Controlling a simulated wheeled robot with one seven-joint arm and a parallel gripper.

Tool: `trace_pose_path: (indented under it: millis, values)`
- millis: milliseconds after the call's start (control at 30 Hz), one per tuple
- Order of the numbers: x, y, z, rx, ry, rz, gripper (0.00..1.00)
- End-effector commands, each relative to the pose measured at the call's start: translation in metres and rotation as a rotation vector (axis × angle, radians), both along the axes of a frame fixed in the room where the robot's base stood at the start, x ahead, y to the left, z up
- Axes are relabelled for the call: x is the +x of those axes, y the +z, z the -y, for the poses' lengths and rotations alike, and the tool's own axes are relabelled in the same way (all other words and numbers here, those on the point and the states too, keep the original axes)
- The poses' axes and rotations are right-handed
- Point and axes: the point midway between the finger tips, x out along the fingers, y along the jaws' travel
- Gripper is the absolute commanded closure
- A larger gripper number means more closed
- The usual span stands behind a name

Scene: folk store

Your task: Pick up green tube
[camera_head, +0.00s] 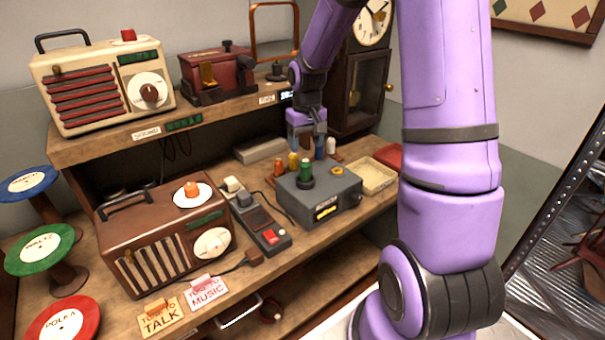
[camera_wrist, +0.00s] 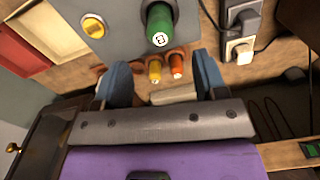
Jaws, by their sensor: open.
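The green tube (camera_head: 305,168) stands upright in a dark socket on top of the grey box (camera_head: 345,192). In the wrist view the green tube (camera_wrist: 160,22), marked on its end, is at the top centre, beyond the fingertips. My gripper (camera_head: 307,146) is above and behind the grey box, pointing down, with blue fingers. In the wrist view my gripper (camera_wrist: 161,75) is open, its fingers wide apart and nothing held. A yellow tube (camera_wrist: 155,70) and an orange tube (camera_wrist: 177,66) appear between the fingers in that view.
A switch unit (camera_head: 257,218) and brown radio (camera_head: 165,235) stand left of the grey box. A shallow tray (camera_head: 376,178) lies to its right. A white tube (camera_head: 331,147) stands behind. The upper shelf (camera_head: 215,108) is left of my gripper; a clock (camera_head: 358,85) is behind.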

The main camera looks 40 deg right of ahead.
Motion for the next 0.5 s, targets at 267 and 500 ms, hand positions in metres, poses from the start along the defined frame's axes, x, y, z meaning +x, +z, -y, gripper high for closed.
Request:
trace_pose_path:
  millis: [267,500]
  values:
    - [-0.001,-0.039,-0.001,0.001,0.000,-0.003,0.35]
    - [-0.001,-0.054,-0.001,0.001,-0.001,-0.002,0.35]
